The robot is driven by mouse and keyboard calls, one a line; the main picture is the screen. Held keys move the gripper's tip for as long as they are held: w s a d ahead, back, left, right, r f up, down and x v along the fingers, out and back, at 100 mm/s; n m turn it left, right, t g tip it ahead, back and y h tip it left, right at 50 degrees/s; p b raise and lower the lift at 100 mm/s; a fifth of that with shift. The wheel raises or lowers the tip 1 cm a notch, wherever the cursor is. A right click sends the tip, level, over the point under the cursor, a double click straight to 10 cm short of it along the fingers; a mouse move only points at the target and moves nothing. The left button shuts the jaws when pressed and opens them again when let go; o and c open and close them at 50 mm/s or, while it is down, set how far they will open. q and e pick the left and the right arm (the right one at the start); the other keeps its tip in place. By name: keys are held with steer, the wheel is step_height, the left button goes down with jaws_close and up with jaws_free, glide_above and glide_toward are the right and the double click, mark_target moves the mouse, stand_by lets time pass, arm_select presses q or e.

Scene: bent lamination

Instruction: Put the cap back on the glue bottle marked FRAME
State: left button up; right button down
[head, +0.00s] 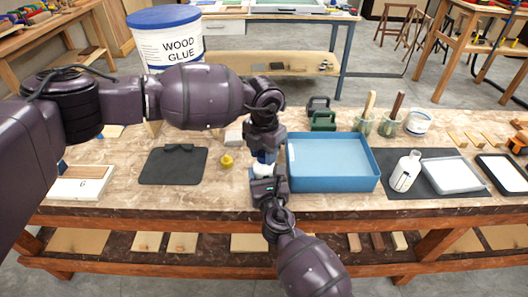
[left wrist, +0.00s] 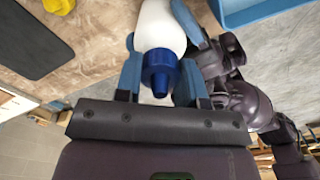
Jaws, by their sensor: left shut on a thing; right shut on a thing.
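A white glue bottle (head: 261,168) with a blue top stands out between my two grippers above the table, left of the blue tray. In the left wrist view the white bottle (left wrist: 160,25) has its stepped blue top (left wrist: 160,72) pointing toward the camera; I cannot tell whether this is a nozzle or a cap. My left gripper (head: 264,155) comes from above, its blue fingers on either side of the bottle, shut on it. My right gripper (head: 268,183) is shut on the bottle from the near right side. No FRAME marking is readable. A small yellow object (head: 227,161) lies to the left.
The blue tray (head: 333,184) is close on the right. A dark mat (head: 172,166) lies left. Another white bottle (head: 404,172) stands at right beside a white tray (head: 452,175). Green and dark blocks, jars with brushes and a large wood glue bucket (head: 170,45) are farther back.

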arm_select(q)
steer(key=m, duration=1.3)
steer(key=shift+m, duration=0.4)
steer(key=o, duration=1.1)
steer(key=shift+r, duration=0.1)
step_height(320, 180, up, 12)
steer(key=shift+f, duration=0.1)
arm_select(e)
steer(key=shift+c, duration=0.8)
jaws_free()
